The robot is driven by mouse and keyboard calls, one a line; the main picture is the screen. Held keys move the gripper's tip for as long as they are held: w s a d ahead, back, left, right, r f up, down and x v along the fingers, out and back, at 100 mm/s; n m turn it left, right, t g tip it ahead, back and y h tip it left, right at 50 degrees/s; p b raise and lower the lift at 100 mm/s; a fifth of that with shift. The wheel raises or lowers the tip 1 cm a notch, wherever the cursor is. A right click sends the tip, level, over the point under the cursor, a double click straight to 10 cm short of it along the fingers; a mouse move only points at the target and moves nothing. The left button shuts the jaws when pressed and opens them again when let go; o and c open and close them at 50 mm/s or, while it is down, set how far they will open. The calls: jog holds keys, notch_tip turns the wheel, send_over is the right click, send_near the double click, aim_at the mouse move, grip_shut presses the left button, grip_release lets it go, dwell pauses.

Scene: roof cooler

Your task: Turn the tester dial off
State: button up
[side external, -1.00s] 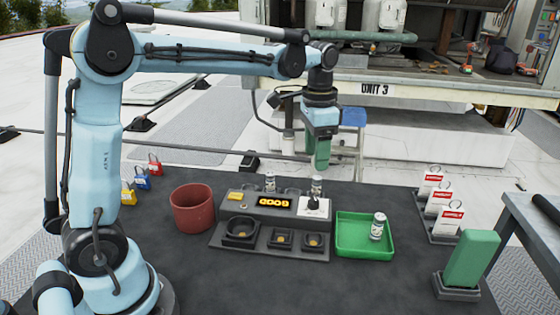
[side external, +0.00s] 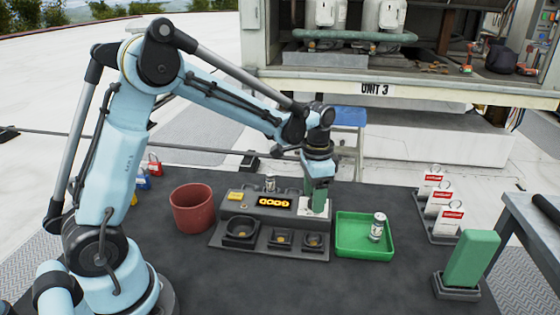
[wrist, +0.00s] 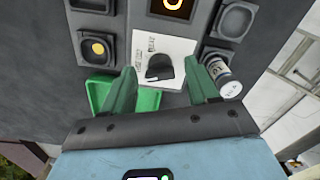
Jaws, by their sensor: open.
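The tester (side external: 265,228) is a dark grey unit on the mat with a lit yellow display that seems to read GOOD. Its black dial (wrist: 160,67) sits on a white label plate and shows in the wrist view between my fingertips. My gripper (side external: 318,202) has green fingers, points down and is at the dial end of the tester. In the wrist view the gripper (wrist: 162,82) is open, with one finger on each side of the dial and a gap to it. In the side view the fingers hide the dial. I cannot tell which setting it points to.
A green tray (side external: 345,250) with a can-shaped cell (side external: 377,227) is right of the tester. A red-brown bin (side external: 192,208) is at its left. Another cell (wrist: 226,82) stands in a socket beside my finger. A green block (side external: 472,258) and red-white tags (side external: 446,217) are at right.

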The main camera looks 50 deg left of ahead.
jog(key=shift+f, duration=0.3)
jog(key=shift+c, duration=0.3)
jog(key=c, duration=1)
jog(key=shift+n, duration=0.3)
jog(key=n, duration=0.3)
jog(key=shift+n, duration=2)
